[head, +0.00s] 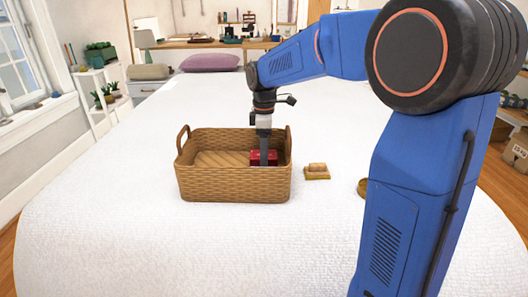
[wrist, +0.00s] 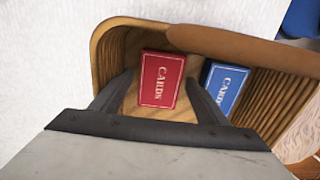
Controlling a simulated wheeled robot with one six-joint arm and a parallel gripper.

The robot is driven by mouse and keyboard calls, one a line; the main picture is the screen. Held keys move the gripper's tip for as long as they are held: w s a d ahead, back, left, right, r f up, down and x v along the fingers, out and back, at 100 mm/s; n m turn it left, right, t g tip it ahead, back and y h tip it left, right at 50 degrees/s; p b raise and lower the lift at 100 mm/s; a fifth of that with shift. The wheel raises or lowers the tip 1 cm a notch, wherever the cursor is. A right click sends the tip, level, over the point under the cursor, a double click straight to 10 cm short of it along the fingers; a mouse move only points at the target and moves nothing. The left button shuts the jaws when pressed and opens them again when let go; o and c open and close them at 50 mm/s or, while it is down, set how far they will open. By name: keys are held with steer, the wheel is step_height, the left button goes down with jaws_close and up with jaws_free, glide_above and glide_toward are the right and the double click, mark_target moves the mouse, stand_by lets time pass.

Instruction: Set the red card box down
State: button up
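The red card box (wrist: 161,79), with "CARDS" printed on it, lies inside the wicker basket (head: 234,185). In the head view the red card box (head: 256,158) shows above the near wall at the basket's right side. My gripper (head: 264,160) reaches down into the basket there. In the wrist view my gripper's two fingers (wrist: 161,78) stand on either side of the red box, with narrow gaps visible, so it looks open around it. The underside of the box is hidden.
A blue card box (wrist: 226,88) lies in the basket right of the red one. A small wooden item on a yellowish base (head: 317,172) and a round tan object (head: 362,187) are right of the basket. The white bed (head: 110,200) is otherwise clear; a purple pillow (head: 209,62) lies behind.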

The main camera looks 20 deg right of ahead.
step_height(320, 180, up, 12)
steer(key=shift+r, duration=0.15)
stand_by(0.6)
stand_by(0.4)
